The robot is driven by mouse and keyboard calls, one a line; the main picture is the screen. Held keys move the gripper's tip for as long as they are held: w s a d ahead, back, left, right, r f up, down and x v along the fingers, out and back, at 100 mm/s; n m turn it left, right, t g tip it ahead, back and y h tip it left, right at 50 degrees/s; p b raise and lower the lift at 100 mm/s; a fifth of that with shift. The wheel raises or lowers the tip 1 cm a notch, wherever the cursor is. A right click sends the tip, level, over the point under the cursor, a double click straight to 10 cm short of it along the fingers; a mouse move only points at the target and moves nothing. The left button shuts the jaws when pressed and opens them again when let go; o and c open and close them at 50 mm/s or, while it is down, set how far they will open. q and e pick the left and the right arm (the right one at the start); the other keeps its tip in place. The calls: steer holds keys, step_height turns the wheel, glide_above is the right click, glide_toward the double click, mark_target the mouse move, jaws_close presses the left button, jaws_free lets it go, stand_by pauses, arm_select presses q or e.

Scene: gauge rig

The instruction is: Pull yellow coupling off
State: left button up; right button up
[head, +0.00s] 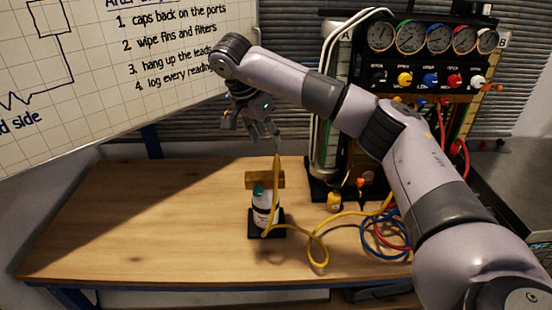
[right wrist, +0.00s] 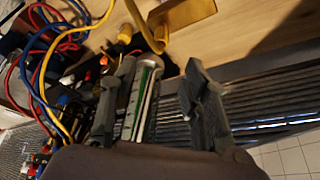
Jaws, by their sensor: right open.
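My right gripper (head: 256,128) hangs open above the bench, left of the gauge rig (head: 415,110). Its two fingers also show apart in the right wrist view (right wrist: 155,108), with nothing clearly held between them. A yellow hose (head: 318,246) loops over the bench and rises past the bottle (head: 265,212) towards the fingertips. It also shows in the right wrist view (right wrist: 138,18). I cannot clearly make out the yellow coupling or whether it touches the gripper. The bottle stands upright on a black base, with a brass-coloured block (head: 265,180) at its top. My left gripper is not in view.
Blue hose (head: 372,236) and red hose (head: 388,243) lie coiled at the rig's foot. A small yellow item (head: 334,201) stands near them. The whiteboard (head: 190,75) hangs behind at the left. The left of the wooden bench (head: 130,220) is clear.

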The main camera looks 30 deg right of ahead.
mark_target(276, 157)
steer(key=p+x, duration=0.2)
steer(key=x, duration=0.9)
jaws_close()
stand_by(0.8)
